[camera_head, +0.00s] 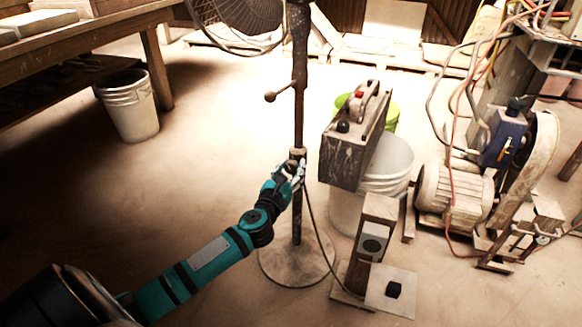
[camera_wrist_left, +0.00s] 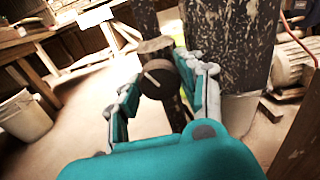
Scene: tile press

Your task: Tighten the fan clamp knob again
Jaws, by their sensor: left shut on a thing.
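The fan clamp knob (camera_wrist_left: 158,78) is a dark round knob with a pale line across its face, on the clamp of the fan stand's pole (camera_head: 299,95). My left gripper (camera_head: 292,168) reaches the pole at clamp height. In the left wrist view, its two teal and grey fingers (camera_wrist_left: 160,88) stand on either side of the knob and are shut on it. In the head view the gripper mostly hides the knob. The fan head (camera_head: 237,18) is at the top, partly cut off, and the round base (camera_head: 297,268) rests on the floor. My right gripper is not in view.
A motor (camera_head: 452,195) with cables is further right. A white bucket (camera_head: 130,108) stands by the workbench (camera_head: 75,45). Floor left of the pole is clear.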

